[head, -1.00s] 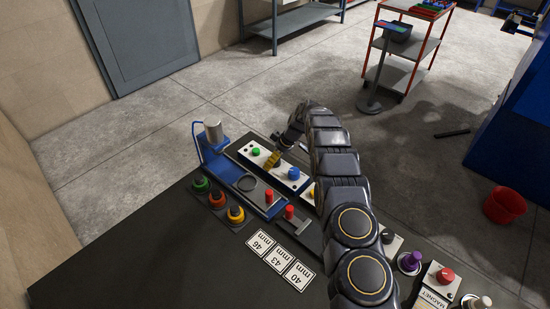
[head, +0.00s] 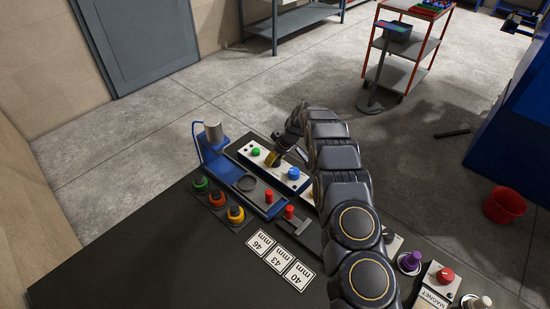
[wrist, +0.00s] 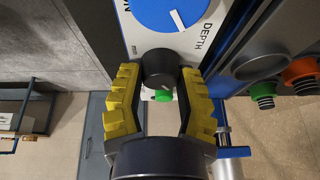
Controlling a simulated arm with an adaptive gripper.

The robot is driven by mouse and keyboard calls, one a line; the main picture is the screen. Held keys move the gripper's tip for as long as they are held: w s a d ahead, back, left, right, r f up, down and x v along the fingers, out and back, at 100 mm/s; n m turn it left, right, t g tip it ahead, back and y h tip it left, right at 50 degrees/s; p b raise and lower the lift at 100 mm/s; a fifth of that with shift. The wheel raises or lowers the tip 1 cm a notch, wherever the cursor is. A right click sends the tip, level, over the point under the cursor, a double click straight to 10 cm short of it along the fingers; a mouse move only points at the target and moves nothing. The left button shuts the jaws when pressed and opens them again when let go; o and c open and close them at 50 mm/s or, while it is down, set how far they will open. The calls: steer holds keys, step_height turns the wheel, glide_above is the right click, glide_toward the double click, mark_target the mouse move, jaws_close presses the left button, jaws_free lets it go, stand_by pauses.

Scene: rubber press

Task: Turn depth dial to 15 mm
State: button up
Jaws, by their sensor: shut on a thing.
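My gripper (wrist: 159,100) has yellow ridged finger pads and is shut on a black round knob (wrist: 160,66) on the white control panel (wrist: 141,38). A green knob (wrist: 164,95) shows between the fingers. In the head view, my gripper (head: 273,160) is at the panel between the green knob (head: 255,152) and the blue dial (head: 293,173).
The blue press (head: 212,155) stands left of the panel. Number cards (head: 279,259) lie on the dark bench (head: 160,260).

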steer(key=m+h, duration=0.1)
steer(key=m, duration=0.1)
steer(key=m+t+h, duration=0.1)
steer(key=m, duration=0.2)
steer(key=shift+m, duration=0.3)
steer(key=m, duration=0.2)
steer(key=m+h, duration=0.1)
steer(key=m, duration=0.1)
steer(key=shift+d+t+h, duration=0.1)
steer(key=shift+t+h, duration=0.2)
steer(key=m+h, duration=0.1)
steer(key=m, duration=0.2)
steer(key=m+h, duration=0.1)
steer(key=m, duration=0.2)
steer(key=shift+m, duration=0.4)
steer(key=shift+s+d+m+g+h, duration=0.1)
steer(key=shift+m+g+h, duration=0.65)
steer(key=shift+m, duration=0.85)
steer(key=shift+s+f, duration=0.1)
steer(key=o, duration=1.1)
steer(key=shift+o, duration=0.2)
